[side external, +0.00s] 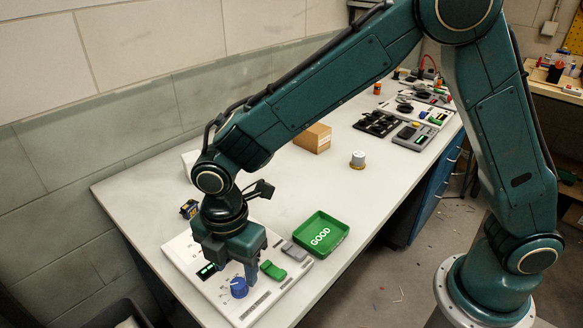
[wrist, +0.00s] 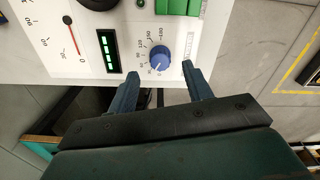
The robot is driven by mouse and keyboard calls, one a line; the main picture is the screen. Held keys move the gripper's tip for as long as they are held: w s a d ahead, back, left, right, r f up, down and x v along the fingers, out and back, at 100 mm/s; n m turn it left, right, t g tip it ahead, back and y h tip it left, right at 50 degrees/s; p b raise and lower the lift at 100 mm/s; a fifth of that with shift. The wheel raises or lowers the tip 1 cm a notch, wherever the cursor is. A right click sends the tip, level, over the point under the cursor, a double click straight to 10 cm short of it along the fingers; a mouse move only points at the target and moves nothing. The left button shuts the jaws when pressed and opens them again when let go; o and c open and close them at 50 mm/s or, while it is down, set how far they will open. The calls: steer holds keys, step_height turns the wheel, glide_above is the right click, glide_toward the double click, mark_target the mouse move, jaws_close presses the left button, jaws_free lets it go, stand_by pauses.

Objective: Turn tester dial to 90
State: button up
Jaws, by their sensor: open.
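The tester (side external: 190,258) is a white panel at the near end of the bench. Its blue dial (side external: 239,288) has a numbered scale; it also shows in the wrist view (wrist: 160,57). A pale pointer mark on the dial appears to aim at the low end of the scale, but its exact reading is too small to tell. My gripper (wrist: 160,69) is open and empty, its fingertips on either side of the dial's near edge in the wrist view. In the side view, my gripper (side external: 232,272) is low over the panel by the dial. Contact cannot be told.
A lit green display (wrist: 108,52) and a red-needle gauge (wrist: 72,38) lie left of the dial. A green servo (side external: 272,269) and a grey servo (side external: 294,251) sit on the panel. A green GOOD tray (side external: 338,243) stands right. A cardboard box (side external: 313,138) is farther back.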

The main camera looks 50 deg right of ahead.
mark_target(238, 283)
steer(key=shift+f, duration=1.95)
steer(key=c, duration=1)
steer(key=shift+o, duration=0.2)
steer(key=shift+m, duration=0.4)
steer(key=m, duration=1.1)
